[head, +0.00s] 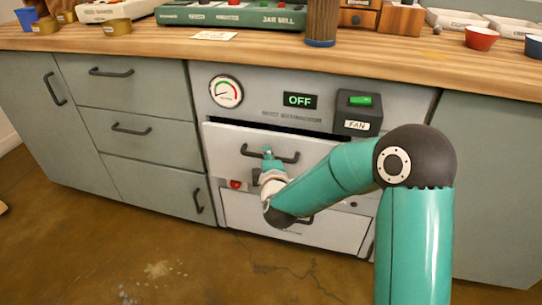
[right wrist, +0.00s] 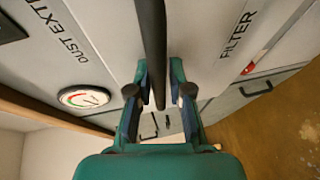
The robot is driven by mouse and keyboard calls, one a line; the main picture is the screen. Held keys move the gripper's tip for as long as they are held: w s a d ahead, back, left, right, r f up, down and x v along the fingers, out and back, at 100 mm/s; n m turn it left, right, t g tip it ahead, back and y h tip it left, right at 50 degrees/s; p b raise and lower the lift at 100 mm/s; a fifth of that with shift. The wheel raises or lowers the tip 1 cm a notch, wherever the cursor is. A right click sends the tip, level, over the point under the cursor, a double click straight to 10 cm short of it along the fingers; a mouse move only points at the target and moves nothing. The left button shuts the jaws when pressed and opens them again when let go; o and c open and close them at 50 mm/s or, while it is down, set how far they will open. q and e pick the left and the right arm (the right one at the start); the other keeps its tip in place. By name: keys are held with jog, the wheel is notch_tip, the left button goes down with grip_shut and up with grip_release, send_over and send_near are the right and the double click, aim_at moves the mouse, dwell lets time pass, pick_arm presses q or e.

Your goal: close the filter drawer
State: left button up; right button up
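The filter drawer (head: 225,140) is a pale grey front in the dust extractor cabinet. It stands slightly out, with a dark gap along its top edge. Its dark bar handle (head: 289,158) is partly hidden by my right gripper (head: 268,157). In the right wrist view the drawer front (right wrist: 212,60) carries the word FILTER. There the handle (right wrist: 152,40) runs between the two fingers of my right gripper (right wrist: 160,92). The fingers are apart, with a gap visible on each side of the bar. My left gripper is in neither view.
Above the drawer are a gauge (head: 226,91), an OFF display (head: 300,100) and a fan switch box (head: 358,112). A lower panel (head: 245,213) is below. Grey cabinet drawers (head: 135,128) stand left. The wooden worktop (head: 150,50) overhead holds trays and bowls. The floor in front is clear.

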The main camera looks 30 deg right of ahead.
aim_at(272, 147)
grip_shut()
jog(key=w+d, duration=0.1)
jog(key=w+d+p, duration=0.1)
jog(key=d, duration=0.1)
jog(key=shift+w+d, duration=0.15)
jog(key=shift+w, duration=0.2)
jog(key=shift+r, duration=0.1)
jog(key=shift+o, duration=1.3)
grip_release()
